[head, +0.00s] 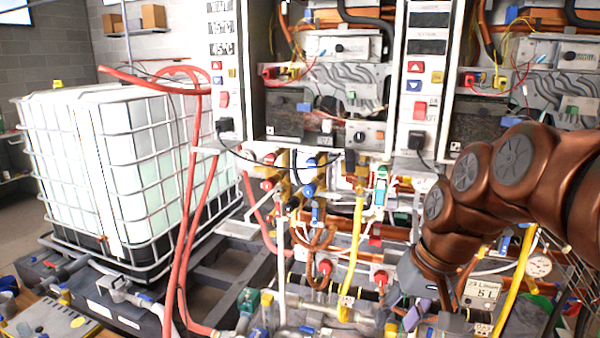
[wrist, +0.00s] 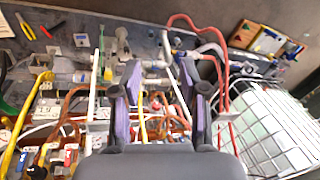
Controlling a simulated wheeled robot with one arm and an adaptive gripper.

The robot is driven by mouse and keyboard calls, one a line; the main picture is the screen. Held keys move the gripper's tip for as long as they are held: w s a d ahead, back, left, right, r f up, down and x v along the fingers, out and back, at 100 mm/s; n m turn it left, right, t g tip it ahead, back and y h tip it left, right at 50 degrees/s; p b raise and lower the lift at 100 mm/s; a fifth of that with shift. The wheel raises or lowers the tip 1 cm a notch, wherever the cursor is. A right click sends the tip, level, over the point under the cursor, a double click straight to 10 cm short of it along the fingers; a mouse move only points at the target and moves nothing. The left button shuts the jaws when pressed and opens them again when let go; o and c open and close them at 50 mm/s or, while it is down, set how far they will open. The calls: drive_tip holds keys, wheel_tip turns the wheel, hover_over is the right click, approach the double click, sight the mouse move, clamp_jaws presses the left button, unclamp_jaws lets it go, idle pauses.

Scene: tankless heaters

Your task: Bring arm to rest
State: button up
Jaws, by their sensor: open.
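My copper-coloured arm (head: 500,170) reaches in from the right in the head view and bends down in front of the heater pipework. My gripper (head: 425,315) points downward at the bottom of the head view, among pipes and valves. In the wrist view my gripper (wrist: 159,72) has its two purple-edged fingers spread apart, with nothing held between them. Pipes and a dark bench surface show beyond the fingers. Whether the fingers touch any pipe cannot be told.
Open heater units (head: 325,100) hang above several coloured pipes. Red hoses (head: 187,230) run down at centre left. A caged white tank (head: 110,165) stands at left and also shows in the wrist view (wrist: 270,125). A pressure gauge (head: 539,266) sits below my arm. Tools lie on the bench (wrist: 90,35).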

drive_tip(key=s+d+f+g+h, duration=0.1)
drive_tip(key=s+f, duration=0.4)
drive_tip(key=s, duration=0.5)
drive_tip(key=s+d+f+g+h, duration=0.1)
drive_tip(key=s+f+g, duration=0.1)
drive_tip(key=s+f, duration=0.4)
drive_tip(key=s, duration=0.4)
drive_tip(key=shift+s+f+h, duration=0.2)
drive_tip(key=shift+h, duration=0.2)
